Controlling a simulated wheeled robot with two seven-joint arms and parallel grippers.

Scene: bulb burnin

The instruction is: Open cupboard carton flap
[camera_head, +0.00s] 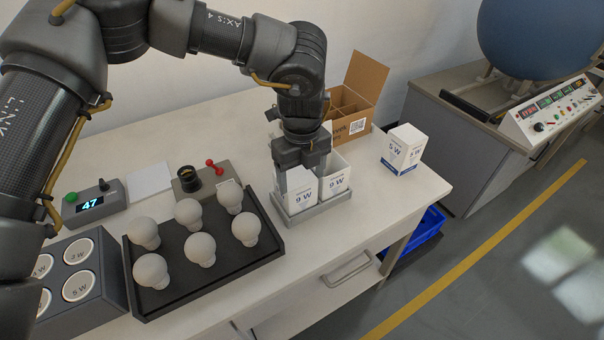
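Two white cartons with blue print, the front one marked 9 W (302,196) and the rear one also marked 9 W (337,182), stand upright in a grey tray (312,210) on the bench. My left gripper (302,172) points down over the front carton. Its fingers are apart, one near each side of the carton's top; whether they touch it I cannot tell. The gripper hides the carton's top and flap. A third white carton marked 5 W (403,149) stands upright and apart to the right, its top looking closed. My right gripper is not in view.
A brown box with dividers (354,103) stands open behind the tray. A black tray (206,262) holds several white bulbs to the left. A test socket with red lever (205,178), a 47 display box (90,204) and a round-slot holder (78,280) stand further left. The bench front right is clear.

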